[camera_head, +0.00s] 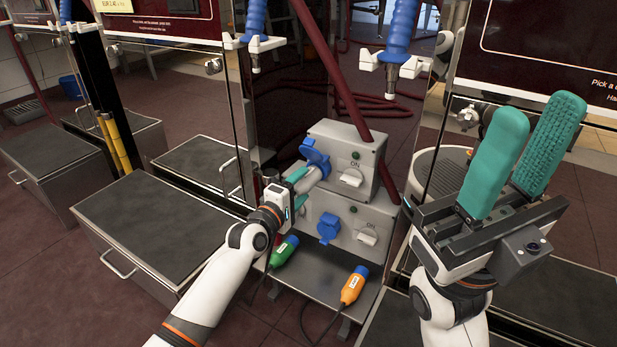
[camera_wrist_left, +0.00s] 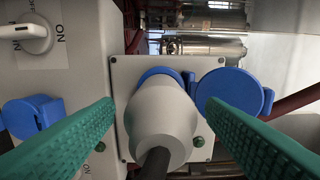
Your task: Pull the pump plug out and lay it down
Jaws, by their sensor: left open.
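The grey pump plug (camera_wrist_left: 162,112) sits in the blue-ringed socket of the upper grey box (camera_head: 335,135), its dark cable (camera_wrist_left: 155,163) running toward the camera. In the head view the plug (camera_head: 309,180) is partly covered by my left gripper (camera_head: 299,187). My left gripper's green fingers are open on either side of the plug; in the left wrist view a gap shows between each finger and the plug. The socket's blue lid (camera_wrist_left: 234,93) is swung open beside it. My right gripper (camera_head: 535,112) is open and empty at the right, fingers pointing up.
A lower box has a second blue socket (camera_head: 328,228) and a switch (camera_head: 367,236). A green plug (camera_head: 284,250) and an orange plug (camera_head: 354,285) lie on the metal shelf (camera_head: 318,275) below. Dark-topped cabinets (camera_head: 150,220) stand at the left. A red pipe (camera_head: 335,75) rises behind the boxes.

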